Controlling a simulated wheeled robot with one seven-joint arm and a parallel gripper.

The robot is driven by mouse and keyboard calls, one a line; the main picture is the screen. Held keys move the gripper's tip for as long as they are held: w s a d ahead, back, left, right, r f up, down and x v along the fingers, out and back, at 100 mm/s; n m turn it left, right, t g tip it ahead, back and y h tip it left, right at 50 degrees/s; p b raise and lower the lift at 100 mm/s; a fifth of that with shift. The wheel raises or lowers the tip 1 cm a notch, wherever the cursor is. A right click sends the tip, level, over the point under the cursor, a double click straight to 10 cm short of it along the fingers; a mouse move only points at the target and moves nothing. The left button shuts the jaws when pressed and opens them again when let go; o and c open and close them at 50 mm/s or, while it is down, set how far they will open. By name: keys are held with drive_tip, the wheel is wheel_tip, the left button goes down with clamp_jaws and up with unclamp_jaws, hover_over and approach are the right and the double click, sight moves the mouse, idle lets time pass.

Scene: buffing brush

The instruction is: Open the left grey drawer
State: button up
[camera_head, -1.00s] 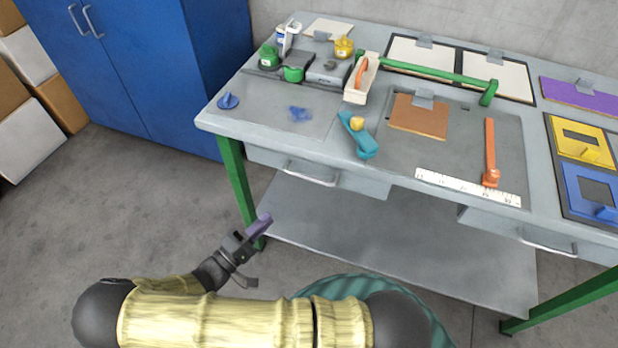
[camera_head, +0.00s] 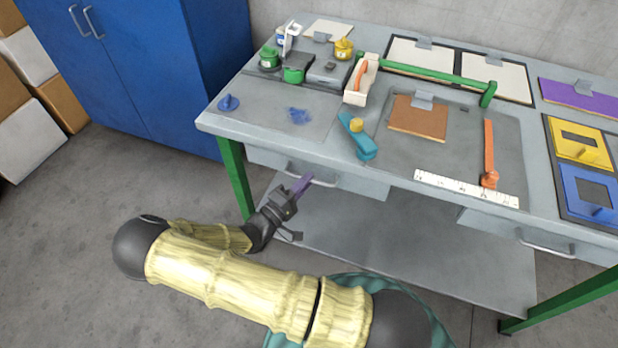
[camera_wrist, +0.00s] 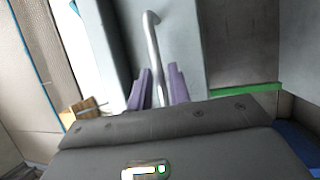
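The left grey drawer (camera_head: 350,183) sits under the left part of the workbench top and looks shut. Its silver bar handle (camera_head: 322,181) runs along its front, and the gripper covers part of it in the head view. In the wrist view the handle (camera_wrist: 152,45) runs lengthwise between my two purple fingers. My gripper (camera_head: 302,184) is at the handle; in the wrist view its fingers (camera_wrist: 160,70) stand apart, one on each side of the bar. Gaps show beside the bar, so the gripper looks open. Contact cannot be told.
The workbench top (camera_head: 250,105) carries a teal tool (camera_head: 358,140), a white ruler (camera_head: 465,188) and several other items. A second drawer handle (camera_head: 546,243) is at the right. A lower shelf (camera_head: 400,245) lies beneath, with a green leg (camera_head: 235,175) at the left.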

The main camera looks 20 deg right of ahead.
drive_tip(key=shift+x, duration=0.9)
clamp_jaws()
drive_tip(key=shift+s+a, duration=0.1)
